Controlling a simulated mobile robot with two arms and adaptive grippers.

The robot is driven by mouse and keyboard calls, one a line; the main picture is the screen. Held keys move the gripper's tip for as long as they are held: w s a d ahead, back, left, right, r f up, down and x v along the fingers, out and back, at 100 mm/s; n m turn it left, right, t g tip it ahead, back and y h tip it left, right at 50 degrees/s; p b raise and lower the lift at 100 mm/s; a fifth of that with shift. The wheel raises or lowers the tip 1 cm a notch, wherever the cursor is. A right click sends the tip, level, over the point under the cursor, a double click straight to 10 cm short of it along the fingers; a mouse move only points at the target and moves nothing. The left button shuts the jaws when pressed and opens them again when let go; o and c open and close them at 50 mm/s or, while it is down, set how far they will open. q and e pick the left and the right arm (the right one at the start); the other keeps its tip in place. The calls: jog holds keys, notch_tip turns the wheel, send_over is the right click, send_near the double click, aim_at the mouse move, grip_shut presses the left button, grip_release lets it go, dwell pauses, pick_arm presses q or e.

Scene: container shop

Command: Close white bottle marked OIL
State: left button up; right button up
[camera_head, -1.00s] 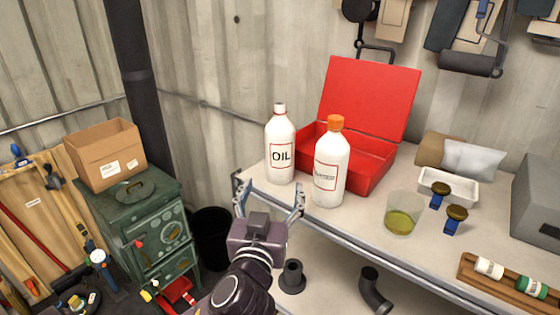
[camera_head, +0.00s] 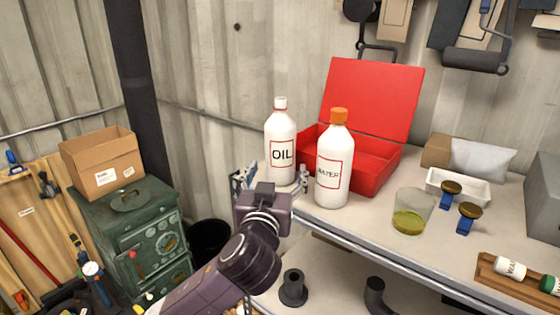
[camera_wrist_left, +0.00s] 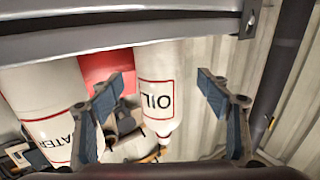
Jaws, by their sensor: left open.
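The white bottle marked OIL (camera_head: 281,150) stands upright near the left end of the workbench. My left gripper (camera_head: 270,178) is open and empty in front of the bottle's lower part, one finger toward each side. In the left wrist view the OIL bottle (camera_wrist_left: 157,75) appears upside down, framed between the open fingers (camera_wrist_left: 160,88). I cannot tell whether either finger touches it. My right gripper is not in view.
The orange-capped WATER bottle (camera_head: 333,165) stands close to the right. A red open case (camera_head: 375,168) is behind. A glass with yellow liquid (camera_head: 409,212) and a white tray (camera_head: 455,188) are farther right. The bench edge (camera_head: 345,240) runs beside my arm; a green stove (camera_head: 145,225) stands left.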

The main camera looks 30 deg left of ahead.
pick_arm(q)
jog(key=shift+w+r, duration=0.15)
jog(key=shift+w, duration=0.1)
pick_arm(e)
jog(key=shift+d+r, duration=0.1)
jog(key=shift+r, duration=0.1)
pick_arm(q)
jog(key=p+x, duration=0.2)
jog(key=x, duration=0.2)
jog(key=shift+w+a+r+p, duration=0.1)
jog(key=shift+a+r+p, duration=0.05)
jog(key=shift+a+p, duration=0.15)
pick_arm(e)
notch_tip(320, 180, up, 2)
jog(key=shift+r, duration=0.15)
pick_arm(q)
jog(key=shift+w, duration=0.2)
jog(key=c, duration=1.4)
jog(key=shift+o, duration=0.2)
